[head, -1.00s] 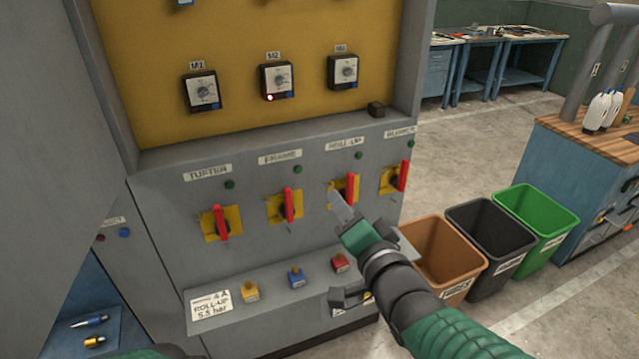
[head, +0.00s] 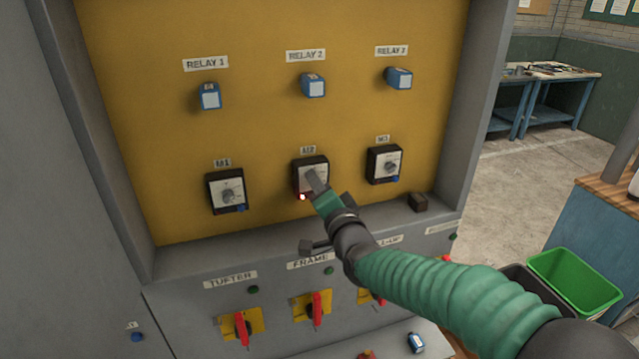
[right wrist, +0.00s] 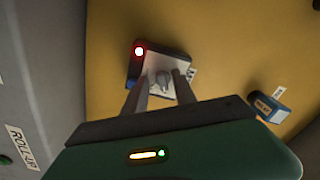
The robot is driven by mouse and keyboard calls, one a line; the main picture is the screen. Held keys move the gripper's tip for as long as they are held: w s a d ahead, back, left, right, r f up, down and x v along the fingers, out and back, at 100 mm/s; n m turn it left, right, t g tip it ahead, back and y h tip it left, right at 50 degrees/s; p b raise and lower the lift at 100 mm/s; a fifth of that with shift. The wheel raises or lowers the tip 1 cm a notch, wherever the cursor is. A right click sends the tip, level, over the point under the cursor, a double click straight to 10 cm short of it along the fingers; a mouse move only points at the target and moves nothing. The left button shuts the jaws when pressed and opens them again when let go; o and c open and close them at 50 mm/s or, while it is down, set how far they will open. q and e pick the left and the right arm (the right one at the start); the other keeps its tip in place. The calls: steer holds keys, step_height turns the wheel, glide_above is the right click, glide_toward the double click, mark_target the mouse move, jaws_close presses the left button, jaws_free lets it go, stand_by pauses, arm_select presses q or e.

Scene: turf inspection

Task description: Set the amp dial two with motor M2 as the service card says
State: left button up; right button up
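Amp dial two (head: 304,165), labelled M2, is a black box with a pale face on the yellow panel. A red lamp glows at its lower corner. My right gripper (head: 314,180) is at its face and hides most of it in the head view. In the right wrist view, the dial's knob (right wrist: 166,83) lies between the two separated fingers of my right gripper (right wrist: 160,88); contact cannot be told. The knob's setting cannot be read. My left gripper is not in view. I see no readable service card.
Dial M1 (head: 227,191) and dial M3 (head: 385,165) flank it. Relay 1 (head: 210,97), relay 2 (head: 313,86) and relay 3 (head: 399,79) stick out above. A dark block (head: 418,203) sits on the ledge. Red-handled switches (head: 242,329) are below.

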steer(key=shift+s+a+r, duration=0.1)
steer(key=shift+s+a, duration=0.05)
steer(key=shift+a, duration=0.2)
steer(key=shift+c, duration=1.2)
steer(key=shift+d, duration=0.25)
jaws_close()
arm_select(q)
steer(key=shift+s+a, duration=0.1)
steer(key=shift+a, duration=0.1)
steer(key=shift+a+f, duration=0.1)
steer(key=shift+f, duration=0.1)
